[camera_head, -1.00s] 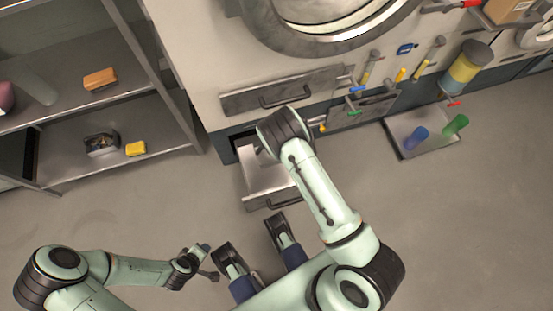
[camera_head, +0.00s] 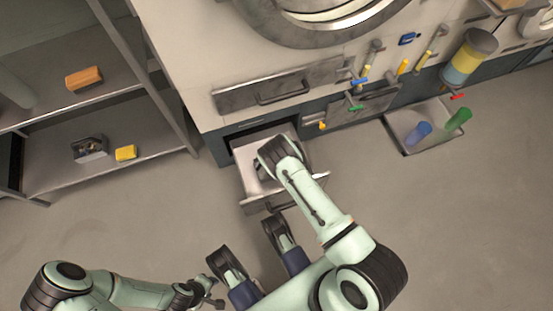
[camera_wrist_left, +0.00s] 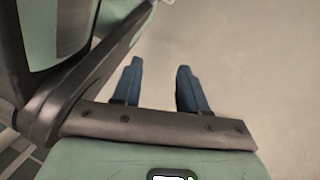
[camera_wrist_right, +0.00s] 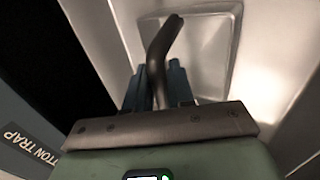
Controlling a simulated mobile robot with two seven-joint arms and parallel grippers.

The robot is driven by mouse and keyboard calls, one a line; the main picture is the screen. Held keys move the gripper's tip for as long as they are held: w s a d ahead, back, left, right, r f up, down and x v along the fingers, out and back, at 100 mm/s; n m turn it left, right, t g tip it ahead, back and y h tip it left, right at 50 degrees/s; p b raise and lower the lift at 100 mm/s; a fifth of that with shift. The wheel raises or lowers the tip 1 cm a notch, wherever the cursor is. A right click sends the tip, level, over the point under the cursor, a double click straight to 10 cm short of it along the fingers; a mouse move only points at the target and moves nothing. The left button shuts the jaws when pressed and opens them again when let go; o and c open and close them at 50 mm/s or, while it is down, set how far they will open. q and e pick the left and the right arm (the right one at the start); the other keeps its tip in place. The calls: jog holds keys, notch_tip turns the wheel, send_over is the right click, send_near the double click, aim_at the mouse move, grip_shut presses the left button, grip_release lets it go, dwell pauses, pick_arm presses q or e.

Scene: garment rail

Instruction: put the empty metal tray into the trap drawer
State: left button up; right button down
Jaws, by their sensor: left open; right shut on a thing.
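The open trap drawer (camera_head: 268,205) juts out at the base of the machine, with a handle on its front. My right gripper (camera_wrist_right: 157,80) is over the drawer, and my own arm hides its fingers in the head view. It is shut on the dark curved handle of the metal tray (camera_wrist_right: 218,50). The tray is pale, with a rounded, empty basin. I cannot tell whether it rests on the drawer floor. My left gripper (camera_head: 214,291) is open and empty, low over the floor; its parted fingers show in the left wrist view (camera_wrist_left: 160,88).
A floor tray (camera_head: 405,147) with a blue cup (camera_head: 419,132) and a green cup (camera_head: 459,119) stands to the right. A metal shelf (camera_head: 60,172) stands left. A closed drawer (camera_head: 240,97) is above the trap drawer. The floor in front is clear.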

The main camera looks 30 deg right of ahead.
jog(key=c, duration=1)
grip_release()
pick_arm(q)
jog(key=w+d+r+t+p, duration=0.1)
jog(key=w+r+t+p, duration=0.2)
jog(key=w+r+p, duration=0.2)
jog(key=shift+w+d+r+m, duration=0.3)
jog(key=shift+w+r, duration=1.2)
jog(key=shift+w, duration=0.4)
pick_arm(e)
jog(key=shift+v, duration=6.05)
